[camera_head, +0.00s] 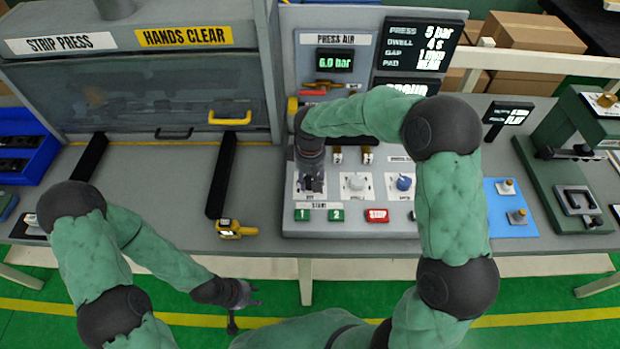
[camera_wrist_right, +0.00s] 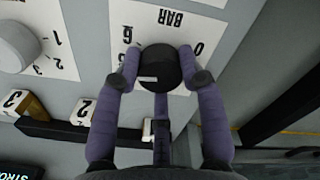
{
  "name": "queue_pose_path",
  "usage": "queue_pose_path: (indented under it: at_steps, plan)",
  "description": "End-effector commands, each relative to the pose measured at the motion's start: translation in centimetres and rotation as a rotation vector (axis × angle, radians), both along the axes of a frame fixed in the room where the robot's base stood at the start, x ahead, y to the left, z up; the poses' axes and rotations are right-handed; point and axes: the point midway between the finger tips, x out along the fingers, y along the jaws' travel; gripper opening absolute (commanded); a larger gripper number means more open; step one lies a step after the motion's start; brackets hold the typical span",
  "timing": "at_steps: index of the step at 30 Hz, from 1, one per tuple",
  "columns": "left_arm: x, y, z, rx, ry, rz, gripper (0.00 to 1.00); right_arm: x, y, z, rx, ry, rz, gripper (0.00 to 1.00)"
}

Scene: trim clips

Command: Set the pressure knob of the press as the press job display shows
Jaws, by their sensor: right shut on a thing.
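The pressure knob (camera_wrist_right: 158,62) is a dark round knob on a white plate marked BAR, with 6 and 0 readable, upside down in the right wrist view. My right gripper (camera_head: 312,184) is shut on it, one finger on each side; it hides most of the knob in the head view. A pale mark shows on the knob's lower left edge in the wrist view. The press job display (camera_head: 418,47) reads PRESS 5 bar, DWELL 4 s, with GAP and PAD lines below. My left gripper (camera_head: 252,296) is open and empty in front of the table.
A white knob (camera_head: 356,184) and a blue knob (camera_head: 403,183) sit right of the held knob. Green buttons (camera_head: 320,215) and a red STOP button (camera_head: 376,215) lie below. The PRESS AIR readout (camera_head: 334,61) shows 6.0 bar. A yellow device (camera_head: 235,229) lies left of the panel.

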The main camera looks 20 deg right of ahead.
Motion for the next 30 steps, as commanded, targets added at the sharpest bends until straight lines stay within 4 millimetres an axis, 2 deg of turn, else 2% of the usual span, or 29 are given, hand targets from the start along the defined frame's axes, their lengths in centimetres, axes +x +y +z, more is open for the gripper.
queue_pose_path:
  at_steps: [7, 8, 9, 10, 23, 26, 30]
  plan:
    - [0.0, 0.0, 0.0, 0.000, 0.000, 0.000, 0.40, -0.2, 0.0, -0.2, -0.001, 0.007, 0.001, 0.08]
    - [0.0, 0.0, 0.0, 0.000, 0.000, 0.000, 0.40, -0.2, 0.0, -0.2, -0.001, 0.007, 0.001, 0.46]
    - [0.0, 0.0, 0.0, 0.000, 0.000, 0.000, 0.40, -0.2, 0.0, -0.2, -0.001, 0.007, 0.001, 0.57]
    - [0.0, 0.0, 0.0, 0.000, 0.000, 0.000, 0.40, -0.2, 0.0, -0.2, -0.001, 0.007, 0.001, 0.64]
    - [0.0, 0.0, 0.0, 0.000, 0.000, 0.000, 0.40, 0.0, 0.0, 0.5, 0.000, 0.000, 0.001, 0.64]
    - [0.0, 0.0, 0.0, 0.000, 0.000, 0.000, 0.40, 0.1, 0.0, 1.8, 0.001, -0.003, 0.000, 0.64]
    - [0.0, 0.0, 0.0, 0.000, 0.000, 0.000, 0.40, 0.1, 0.0, 4.4, 0.000, -0.004, 0.001, 0.64]
